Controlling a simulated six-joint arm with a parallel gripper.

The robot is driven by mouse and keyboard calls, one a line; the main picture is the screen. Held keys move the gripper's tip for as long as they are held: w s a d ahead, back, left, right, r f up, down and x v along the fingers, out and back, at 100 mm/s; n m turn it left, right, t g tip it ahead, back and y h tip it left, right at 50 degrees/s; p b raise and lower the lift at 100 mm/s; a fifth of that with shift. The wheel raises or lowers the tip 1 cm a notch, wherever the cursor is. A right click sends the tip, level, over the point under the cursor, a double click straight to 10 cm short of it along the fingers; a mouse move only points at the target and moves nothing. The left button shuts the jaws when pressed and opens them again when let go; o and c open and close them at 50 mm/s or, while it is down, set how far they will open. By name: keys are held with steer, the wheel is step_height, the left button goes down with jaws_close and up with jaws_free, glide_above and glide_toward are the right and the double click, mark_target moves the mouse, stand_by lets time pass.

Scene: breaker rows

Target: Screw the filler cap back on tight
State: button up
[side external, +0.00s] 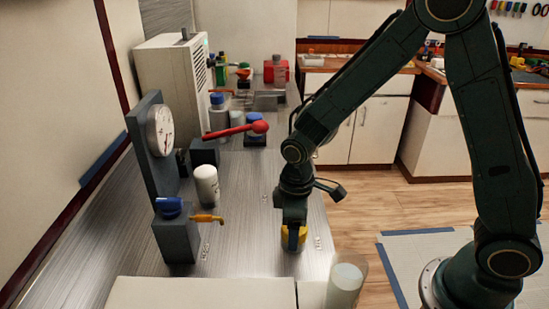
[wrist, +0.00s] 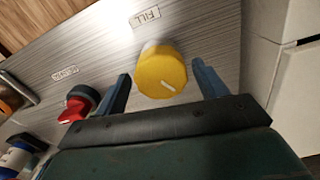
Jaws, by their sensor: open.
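The yellow filler cap (side external: 291,238) sits upright on the metal panel by its front right edge in the side view. In the wrist view the cap (wrist: 160,72) is round with a white line on its top, just below a label reading FILL (wrist: 145,17). My gripper (side external: 293,226) points down at the cap from above. In the wrist view its two blue fingers (wrist: 163,84) are open, one on each side of the cap, with gaps between them and it. The cap's threads and seat are hidden.
In the side view, a red-balled lever (side external: 236,130), a blue-handled valve block (side external: 175,235), a white canister (side external: 207,185) and a gauge (side external: 160,130) stand left. A clear cup (side external: 345,285) is at front right.

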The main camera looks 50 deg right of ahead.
steer(key=n, duration=0.4)
steer(key=shift+n, duration=0.3)
steer(key=n, duration=0.4)
steer(key=shift+n, duration=0.3)
steer(key=n, duration=0.4)
steer(key=shift+n, duration=2.3)
steer(key=shift+s, duration=0.1)
steer(key=shift+c, duration=0.2)
steer(key=c, duration=0.8)
